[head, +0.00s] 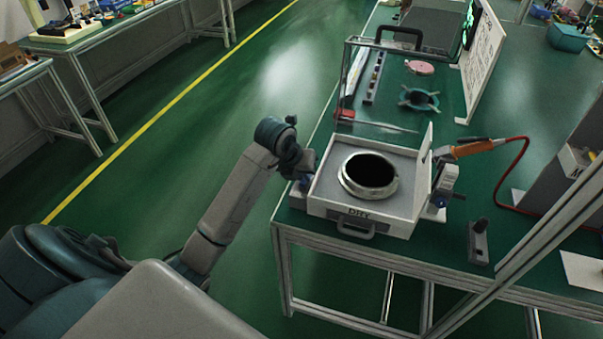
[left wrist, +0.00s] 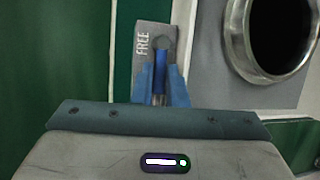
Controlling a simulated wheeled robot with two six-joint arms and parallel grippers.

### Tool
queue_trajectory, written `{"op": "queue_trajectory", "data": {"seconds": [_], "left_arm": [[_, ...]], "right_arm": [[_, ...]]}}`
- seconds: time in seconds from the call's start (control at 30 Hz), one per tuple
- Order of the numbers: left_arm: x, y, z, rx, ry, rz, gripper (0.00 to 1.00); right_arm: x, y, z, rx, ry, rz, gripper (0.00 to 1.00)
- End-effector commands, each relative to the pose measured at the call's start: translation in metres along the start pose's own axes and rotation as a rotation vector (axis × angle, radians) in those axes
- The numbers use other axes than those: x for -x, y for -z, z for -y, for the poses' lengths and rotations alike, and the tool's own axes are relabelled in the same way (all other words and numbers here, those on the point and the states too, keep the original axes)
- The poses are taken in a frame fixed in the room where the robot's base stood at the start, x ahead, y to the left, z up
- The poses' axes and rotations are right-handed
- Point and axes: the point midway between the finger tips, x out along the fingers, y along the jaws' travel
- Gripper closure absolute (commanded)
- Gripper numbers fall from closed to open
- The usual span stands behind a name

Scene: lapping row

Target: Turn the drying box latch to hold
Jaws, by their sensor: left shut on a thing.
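The drying box (head: 362,222) is a pale box with DRY on its front, a front handle and a round dark opening with a metal rim (head: 345,181) on top. My left gripper (head: 303,172) is at the box's left side. In the left wrist view, its blue fingers (left wrist: 162,92) are shut on the blue latch lever (left wrist: 161,63). The lever lies lengthwise on a grey plate (left wrist: 144,38) marked FREE. The fingers cover the lever's near end, and no HOLD mark is visible. The round opening (left wrist: 281,30) shows at the right there. My right gripper is not in view.
An orange-handled tool (head: 474,148) with a red cable is at the box's right. A small dark stand (head: 478,240) is at front right. Open green floor (head: 190,150) lies left of the bench.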

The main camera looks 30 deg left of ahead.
Motion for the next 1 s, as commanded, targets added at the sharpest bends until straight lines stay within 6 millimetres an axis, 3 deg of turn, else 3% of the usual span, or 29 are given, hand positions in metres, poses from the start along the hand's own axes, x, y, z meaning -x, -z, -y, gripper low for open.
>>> {"op": "queue_trajectory", "data": {"seconds": [0.13,0.17,0.27,0.67,1.0], "left_arm": [[0.000,-0.001,0.000,0.000,0.001,0.002,1.00],[0.000,-0.001,0.000,0.000,0.001,0.002,0.86],[0.000,-0.001,0.000,0.000,0.001,0.002,0.66],[0.000,0.000,-0.001,-0.020,0.010,-0.004,0.66],[0.002,-0.006,-0.015,-0.327,0.135,-0.071,0.66]], "right_arm": [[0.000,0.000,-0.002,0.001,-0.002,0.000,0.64],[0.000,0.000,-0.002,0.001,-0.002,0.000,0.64],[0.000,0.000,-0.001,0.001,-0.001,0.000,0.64],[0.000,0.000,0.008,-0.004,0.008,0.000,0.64],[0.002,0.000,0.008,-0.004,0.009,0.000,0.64]]}}
